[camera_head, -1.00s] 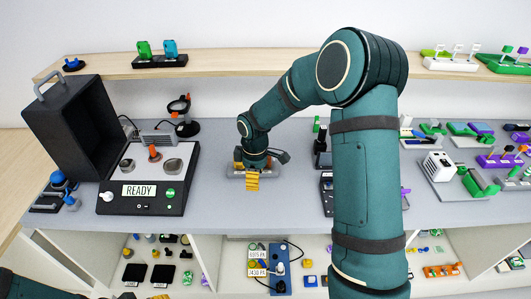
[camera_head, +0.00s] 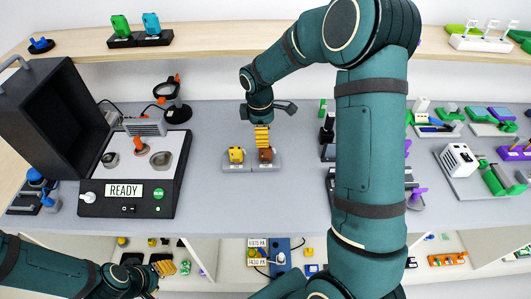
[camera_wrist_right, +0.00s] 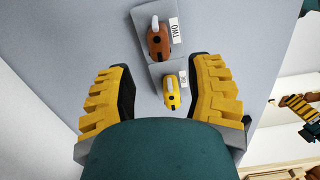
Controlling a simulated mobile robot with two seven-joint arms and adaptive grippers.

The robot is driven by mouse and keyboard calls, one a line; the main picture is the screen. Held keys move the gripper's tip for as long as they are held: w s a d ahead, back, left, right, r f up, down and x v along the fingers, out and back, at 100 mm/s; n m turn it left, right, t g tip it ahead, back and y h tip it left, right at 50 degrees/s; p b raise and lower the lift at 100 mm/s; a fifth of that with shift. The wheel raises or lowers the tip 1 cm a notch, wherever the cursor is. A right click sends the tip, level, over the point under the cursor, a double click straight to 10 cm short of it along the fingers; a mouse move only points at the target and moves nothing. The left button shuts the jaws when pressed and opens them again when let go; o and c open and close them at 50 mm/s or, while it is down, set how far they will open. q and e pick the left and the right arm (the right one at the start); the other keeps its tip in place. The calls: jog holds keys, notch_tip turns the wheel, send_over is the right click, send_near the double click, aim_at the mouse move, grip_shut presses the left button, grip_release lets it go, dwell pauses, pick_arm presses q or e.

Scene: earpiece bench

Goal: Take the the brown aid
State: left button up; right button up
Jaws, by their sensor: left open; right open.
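The brown aid (camera_head: 266,155) sits on the right half of a small grey stand (camera_head: 252,168). In the right wrist view the brown aid (camera_wrist_right: 157,40) lies beside a label reading TWO, ahead of the open fingers. A yellow aid (camera_head: 236,155) sits on the stand's left half; in the wrist view it (camera_wrist_right: 170,92) shows between the fingers. My right gripper (camera_head: 262,138) is open and empty, just behind and above the brown aid in the head view. My left gripper (camera_head: 164,268) is open at the bottom left, below the bench's front edge, far from the stand.
A black-and-white READY device (camera_head: 140,175) with an open dark case (camera_head: 55,125) stands to the left. A ring-shaped magnifier (camera_head: 170,92) is behind it. Fixtures and a white block (camera_head: 459,160) fill the right. The bench in front of the stand is clear.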

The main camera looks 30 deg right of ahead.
aim_at(266, 150)
jog(key=f+b, duration=0.2)
jog(key=f, duration=0.1)
jog(key=f+b, duration=0.2)
jog(key=f, duration=0.2)
jog(key=shift+s+d, duration=0.1)
jog(key=shift+d, duration=0.1)
jog(key=shift+f+b, duration=0.45)
grip_shut()
jog(key=shift+r, duration=0.15)
notch_tip(266, 150, up, 10)
jog(key=p, duration=0.7)
jog(key=shift+p, duration=0.35)
